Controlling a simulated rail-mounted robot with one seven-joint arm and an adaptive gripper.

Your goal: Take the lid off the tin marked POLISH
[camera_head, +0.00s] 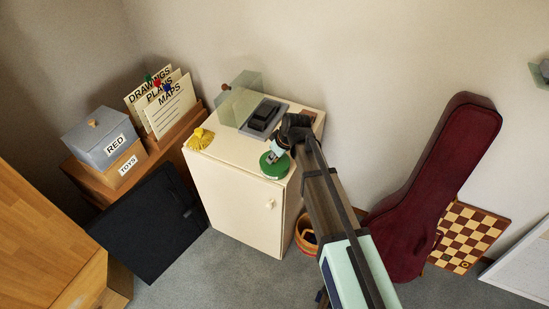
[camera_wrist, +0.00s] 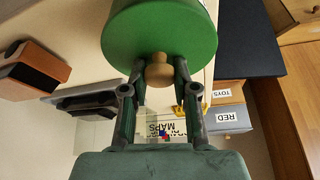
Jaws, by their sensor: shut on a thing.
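A round green lid (camera_head: 274,168) shows at the front right corner of the cream cabinet in the head view. In the wrist view the green lid (camera_wrist: 160,35) fills the top middle, with a round wooden knob (camera_wrist: 158,76) on it. My gripper (camera_wrist: 159,66) has one finger on each side of the knob and is shut on it. In the head view my gripper (camera_head: 280,152) reaches the lid from the upper right. No POLISH marking is readable, and I cannot tell whether the lid rests on a tin or is clear of it.
The cream cabinet (camera_head: 235,200) also bears a yellow brush-like thing (camera_head: 200,138), a dark device (camera_head: 263,115) and a clear greenish box (camera_head: 239,97). A grey RED box (camera_head: 98,135) stands left. A dark red instrument case (camera_head: 435,185) leans right.

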